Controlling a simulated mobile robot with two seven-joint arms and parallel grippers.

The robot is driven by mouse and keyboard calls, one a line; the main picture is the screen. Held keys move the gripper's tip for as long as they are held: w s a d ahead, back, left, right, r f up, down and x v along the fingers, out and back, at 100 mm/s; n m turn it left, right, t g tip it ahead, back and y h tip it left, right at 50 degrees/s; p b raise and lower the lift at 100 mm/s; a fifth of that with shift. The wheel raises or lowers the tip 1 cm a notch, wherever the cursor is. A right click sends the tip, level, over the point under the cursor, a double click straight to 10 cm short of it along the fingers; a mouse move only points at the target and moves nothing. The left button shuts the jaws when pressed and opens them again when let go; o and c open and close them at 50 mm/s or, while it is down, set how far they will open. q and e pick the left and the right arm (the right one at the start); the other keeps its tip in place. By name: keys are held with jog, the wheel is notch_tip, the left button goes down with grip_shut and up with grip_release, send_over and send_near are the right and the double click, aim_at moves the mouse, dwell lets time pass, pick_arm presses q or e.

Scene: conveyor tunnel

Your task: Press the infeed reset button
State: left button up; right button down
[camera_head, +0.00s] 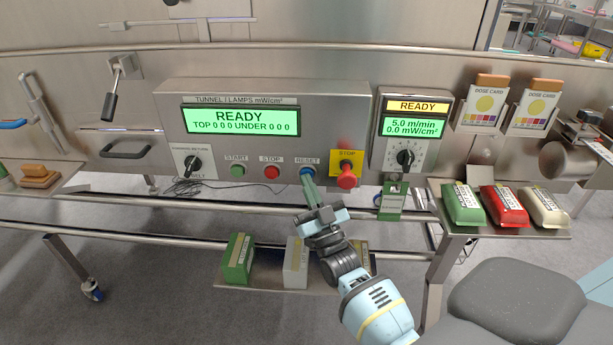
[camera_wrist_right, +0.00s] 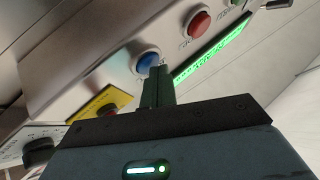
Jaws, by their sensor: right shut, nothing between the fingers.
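The blue button under the RESET label (camera_head: 306,169) is on the tunnel control panel, between the red STOP button and the yellow emergency stop plate. In the right wrist view the blue button (camera_wrist_right: 147,62) shows just beyond the fingertips, slightly to their left. My right gripper (camera_head: 309,182) reaches up from below, its shut, empty fingers pointing at the button and partly covering it in the head view. In the right wrist view the gripper fingers (camera_wrist_right: 158,80) are together. I cannot tell whether the tips touch the button. My left gripper is not in view.
The green START button (camera_head: 237,170) and red STOP button (camera_head: 271,172) are left of the blue one. The red mushroom stop (camera_head: 347,176) sticks out close on the right. A steel rail (camera_head: 180,202) runs below the panel. A shelf (camera_head: 520,232) with packets stands at right.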

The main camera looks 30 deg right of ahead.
dwell(0.6)
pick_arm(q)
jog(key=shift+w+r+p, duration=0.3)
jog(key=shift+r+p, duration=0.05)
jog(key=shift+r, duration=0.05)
pick_arm(e)
jog(key=shift+s+a, duration=0.55)
jog(key=shift+s, duration=0.15)
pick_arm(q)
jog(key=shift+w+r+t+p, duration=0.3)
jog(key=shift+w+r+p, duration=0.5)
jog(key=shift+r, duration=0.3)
pick_arm(e)
jog(key=shift+s+a, duration=0.8)
jog(key=shift+s, duration=0.2)
jog(key=shift+s+a, duration=0.75)
jog(key=shift+s, duration=0.2)
